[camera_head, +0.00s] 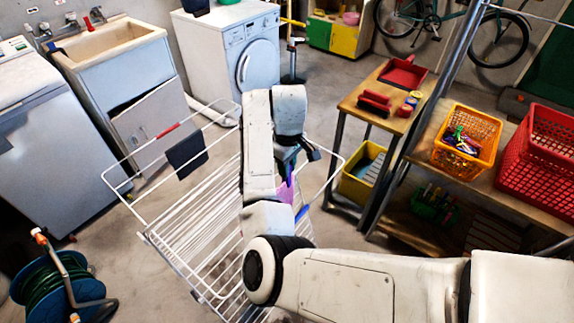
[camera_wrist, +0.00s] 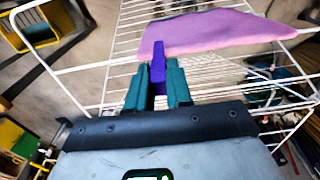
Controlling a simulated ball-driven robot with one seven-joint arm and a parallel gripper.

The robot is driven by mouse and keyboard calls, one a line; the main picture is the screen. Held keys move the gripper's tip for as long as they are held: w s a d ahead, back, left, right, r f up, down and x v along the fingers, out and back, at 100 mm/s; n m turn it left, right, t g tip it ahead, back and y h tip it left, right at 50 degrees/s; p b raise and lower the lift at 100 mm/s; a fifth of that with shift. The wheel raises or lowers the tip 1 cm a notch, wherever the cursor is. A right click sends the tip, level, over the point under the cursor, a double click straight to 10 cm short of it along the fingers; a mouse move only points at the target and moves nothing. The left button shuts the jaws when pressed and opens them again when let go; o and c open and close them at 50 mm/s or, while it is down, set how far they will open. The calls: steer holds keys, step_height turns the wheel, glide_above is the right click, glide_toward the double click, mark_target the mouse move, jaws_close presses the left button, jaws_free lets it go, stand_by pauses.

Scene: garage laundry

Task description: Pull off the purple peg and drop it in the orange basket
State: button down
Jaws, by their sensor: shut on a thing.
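The purple peg (camera_wrist: 158,72) is between the two teal fingers of my gripper (camera_wrist: 158,88) in the wrist view, with its far end reaching over the edge of a pink-purple cloth (camera_wrist: 215,35). The cloth hangs on the white drying rack (camera_wrist: 85,62); I cannot tell whether the peg still grips it. In the head view my gripper (camera_head: 289,172) is over the right side of the rack (camera_head: 180,230), and the cloth shows just below it, mostly hidden by my arm. The orange basket (camera_head: 482,125) stands on a wooden shelf at the right, holding several coloured pegs.
A red basket (camera_head: 545,160) stands right of the orange one. A wooden table (camera_head: 372,90) with red items and a yellow bin (camera_head: 358,185) are between rack and shelf. A dark cloth (camera_head: 187,151) and a red peg (camera_head: 168,130) are on the rack's left rail. A metal shelf post (camera_head: 440,85) rises before the basket.

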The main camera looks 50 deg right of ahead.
steer(key=shift+r+p, duration=1.75)
steer(key=shift+p, duration=0.1)
steer(key=shift+f, duration=0.1)
